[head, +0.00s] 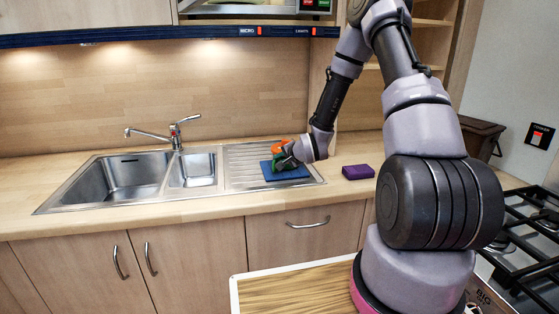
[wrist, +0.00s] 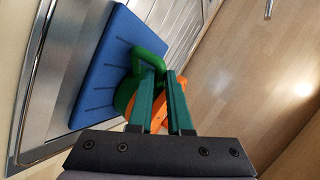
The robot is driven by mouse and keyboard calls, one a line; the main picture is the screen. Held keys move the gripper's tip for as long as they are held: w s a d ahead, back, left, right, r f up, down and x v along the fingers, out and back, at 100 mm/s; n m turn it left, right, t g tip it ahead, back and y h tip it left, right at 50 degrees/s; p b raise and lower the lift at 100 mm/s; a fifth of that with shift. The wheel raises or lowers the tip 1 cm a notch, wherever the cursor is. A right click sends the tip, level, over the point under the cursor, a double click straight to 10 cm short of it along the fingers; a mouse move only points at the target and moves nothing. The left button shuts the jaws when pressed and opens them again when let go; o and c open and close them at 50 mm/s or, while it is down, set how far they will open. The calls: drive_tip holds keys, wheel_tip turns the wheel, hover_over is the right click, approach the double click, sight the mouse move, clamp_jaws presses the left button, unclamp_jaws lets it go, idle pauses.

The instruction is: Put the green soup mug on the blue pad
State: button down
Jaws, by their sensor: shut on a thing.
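The blue pad (head: 285,170) lies on the ribbed drainer of the sink; it also shows in the wrist view (wrist: 95,70). My gripper (head: 290,162) is over the pad. In the wrist view its two green fingers (wrist: 163,85) are closed on the handle of the green soup mug (wrist: 150,60). In the head view only a bit of green and orange (head: 277,147) shows at the gripper. I cannot tell whether the mug touches the pad.
A purple block (head: 357,172) lies on the worktop right of the drainer. The steel sink (head: 125,178) with its tap (head: 178,131) is to the left. A gas hob (head: 530,225) is at the right. A wooden board (head: 290,290) with a white rim is in front.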

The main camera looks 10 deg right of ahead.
drive_tip(key=c, duration=0.8)
unclamp_jaws()
drive_tip(key=shift+f, duration=0.1)
drive_tip(key=shift+c, duration=0.2)
